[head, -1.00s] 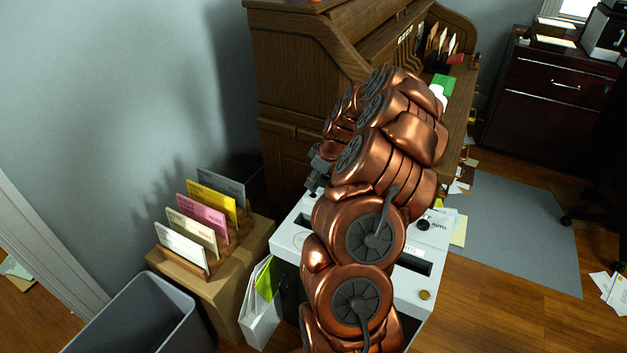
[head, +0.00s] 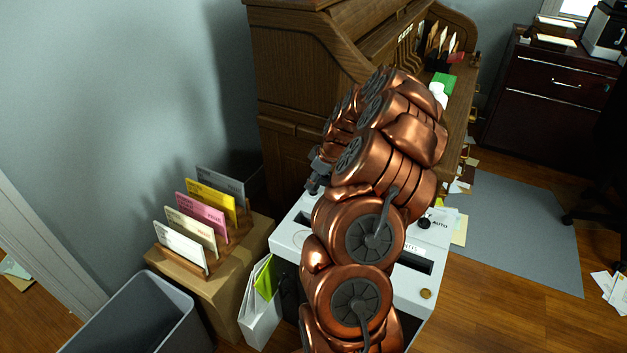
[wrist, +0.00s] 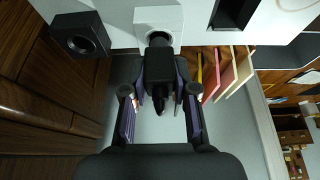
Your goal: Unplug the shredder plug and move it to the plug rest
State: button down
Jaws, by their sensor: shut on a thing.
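The black shredder plug (wrist: 158,72) is between the fingers of my gripper (wrist: 160,100) in the wrist view. My gripper is shut on it. The plug's front end meets the white socket block (wrist: 158,17) at the top of that view; I cannot tell whether it is still seated. A black block with a round hole (wrist: 80,36), which looks like the plug rest, is left of the socket. In the head view, my gripper (head: 318,178) is over the back left of the white shredder (head: 287,236), partly behind my arm, and the plug cannot be made out.
A wooden roll-top desk (head: 290,75) stands close behind the shredder. To the left are a file sorter with coloured folders (head: 205,225) on a box and a grey bin (head: 140,315). A white holder with papers (head: 260,310) stands by the shredder's left side.

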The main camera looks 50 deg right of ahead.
jog(key=shift+f+b, duration=0.75)
jog(key=shift+f, duration=0.3)
jog(key=c, duration=0.8)
grip_release()
jog(key=shift+r, duration=0.15)
jog(key=v, duration=1.2)
